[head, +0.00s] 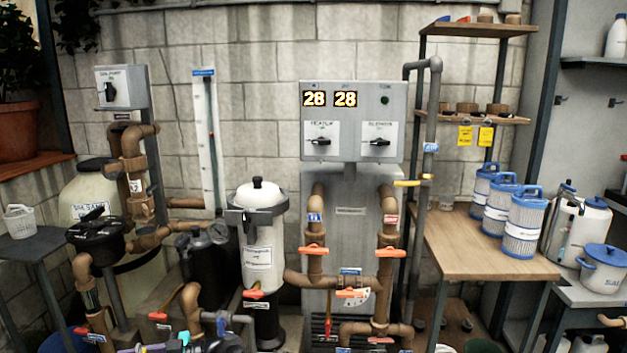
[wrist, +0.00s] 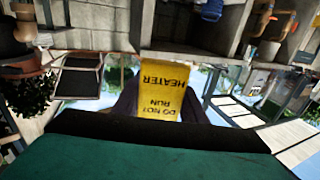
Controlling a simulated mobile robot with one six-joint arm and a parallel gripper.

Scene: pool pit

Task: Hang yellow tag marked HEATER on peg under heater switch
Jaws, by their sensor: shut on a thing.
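In the wrist view a yellow tag (wrist: 165,82) appears upside down, with HEATER and DO NOT RUN in dark letters. My gripper (wrist: 158,110) is shut on it, with dark fingers either side of the tag's lower part. I cannot make out my gripper in the head view. There, a grey control panel (head: 352,95) stands on the block wall with two lit 28 displays. Below them are a left rotary switch (head: 321,140) and a right rotary switch (head: 380,141). Their labels are too small to read surely, and no peg is clear under either.
Two other yellow tags (head: 475,136) hang below a shelf on the right. The wooden table (head: 470,250) is partly bare.

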